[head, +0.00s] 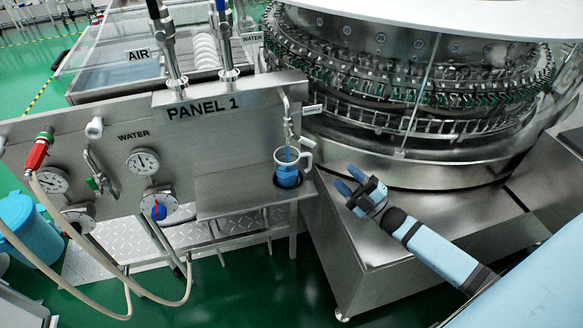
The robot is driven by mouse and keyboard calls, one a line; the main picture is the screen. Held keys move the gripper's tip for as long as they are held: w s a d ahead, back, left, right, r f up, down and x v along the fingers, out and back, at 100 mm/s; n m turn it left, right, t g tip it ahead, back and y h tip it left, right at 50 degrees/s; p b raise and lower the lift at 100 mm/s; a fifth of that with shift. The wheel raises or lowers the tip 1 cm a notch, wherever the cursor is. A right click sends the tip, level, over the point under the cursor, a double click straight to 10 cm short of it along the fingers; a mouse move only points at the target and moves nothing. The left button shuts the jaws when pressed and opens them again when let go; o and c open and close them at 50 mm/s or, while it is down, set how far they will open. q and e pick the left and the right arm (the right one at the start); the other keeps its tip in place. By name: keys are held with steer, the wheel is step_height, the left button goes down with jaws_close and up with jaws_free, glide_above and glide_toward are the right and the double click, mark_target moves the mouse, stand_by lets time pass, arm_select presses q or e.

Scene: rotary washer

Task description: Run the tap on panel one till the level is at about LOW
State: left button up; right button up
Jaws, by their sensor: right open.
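The panel (225,135) marked PANEL 1 stands at the left and middle. Its thin metal tap (286,108) comes down at the right end, by a small white label that seems to read SAMPLE. A clear cup (281,155) with a handle stands upright on the metal shelf under the spout. Blue liquid (287,176) fills its lower part, and a thin blue streak shows above it under the spout. Level marks are too small to read. My right gripper (354,182) is open and empty, right of the cup and apart from cup and tap. My left gripper is out of view.
A large round washer (420,80) fills the upper right, close above my right gripper. Gauges (143,162), a red-handled valve (38,152) and hoses (75,250) are at the panel's left. A blue bin (30,230) stands at far left.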

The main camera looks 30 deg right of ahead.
mark_target(308, 144)
steer(key=a+r+n+g+h+p, duration=0.3)
steer(key=n+h+p, duration=0.35)
steer(key=n, duration=0.65)
steer(key=a+r+n+h+p, duration=0.3)
steer(key=a+n+h+p, duration=0.3)
steer(key=n, duration=0.7)
steer(key=shift+g+h, duration=0.3)
steer(key=shift+h, duration=0.55)
steer(key=x, duration=1.2)
steer(key=shift+w+d+r, duration=0.15)
steer(key=shift+w+d, duration=0.05)
steer(key=shift+d, duration=0.25)
steer(key=shift+w+d, duration=0.15)
steer(key=shift+w, duration=0.45)
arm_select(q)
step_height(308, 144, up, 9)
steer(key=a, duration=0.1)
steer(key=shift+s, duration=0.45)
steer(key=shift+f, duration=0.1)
